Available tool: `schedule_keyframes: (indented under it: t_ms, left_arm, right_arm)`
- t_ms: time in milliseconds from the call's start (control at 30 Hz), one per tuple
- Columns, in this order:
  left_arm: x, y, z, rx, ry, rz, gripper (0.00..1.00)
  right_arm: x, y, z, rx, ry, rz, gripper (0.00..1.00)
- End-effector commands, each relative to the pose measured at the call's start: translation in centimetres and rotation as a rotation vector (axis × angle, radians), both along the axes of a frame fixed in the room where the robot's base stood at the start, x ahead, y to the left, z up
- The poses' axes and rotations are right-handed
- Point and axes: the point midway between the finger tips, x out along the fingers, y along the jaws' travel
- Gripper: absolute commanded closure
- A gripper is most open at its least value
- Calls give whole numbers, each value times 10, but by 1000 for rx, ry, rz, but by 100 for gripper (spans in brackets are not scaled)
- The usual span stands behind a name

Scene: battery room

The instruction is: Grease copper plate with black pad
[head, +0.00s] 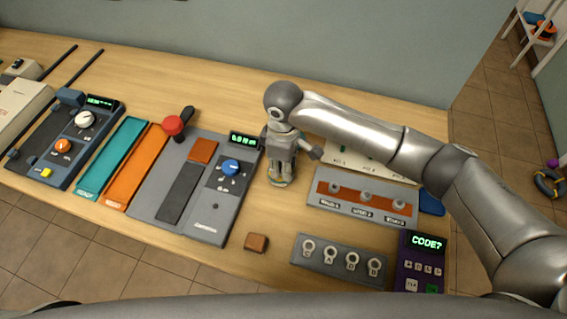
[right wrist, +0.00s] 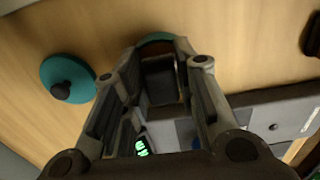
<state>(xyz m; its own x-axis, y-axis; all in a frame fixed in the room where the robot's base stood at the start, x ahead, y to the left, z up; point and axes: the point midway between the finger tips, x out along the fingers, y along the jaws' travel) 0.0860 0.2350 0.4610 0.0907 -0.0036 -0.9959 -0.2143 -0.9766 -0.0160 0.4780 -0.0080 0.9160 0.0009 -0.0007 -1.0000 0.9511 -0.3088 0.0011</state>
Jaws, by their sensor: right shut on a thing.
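My right gripper (head: 279,175) points down at the bench, just right of the grey device with the green display. In the right wrist view its fingers (right wrist: 160,85) are shut on a dark block, which looks like the black pad (right wrist: 160,75). A round teal rim (right wrist: 156,39) shows behind the pad; I cannot tell whether they touch. A copper-coloured square (head: 203,151) lies at the upper end of a dark strip on the grey device (head: 210,225). A copper-coloured strip (head: 345,191) also lies along a terminal board. I cannot tell which is the copper plate. My left gripper is out of view.
A teal disc with a black knob (right wrist: 68,78) lies on the bench beside the gripper. A red-knobbed lever (head: 173,125) stands on the grey device's far side. A brown block (head: 256,243), tag rack (head: 340,260) and purple keypad (head: 422,262) are near the front edge.

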Motion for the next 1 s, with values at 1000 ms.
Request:
schedule_keyframes:
  t_ms: [1000]
  left_arm:
    - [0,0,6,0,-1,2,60]
  right_arm:
    - [0,0,-1,-1,1,0,91]
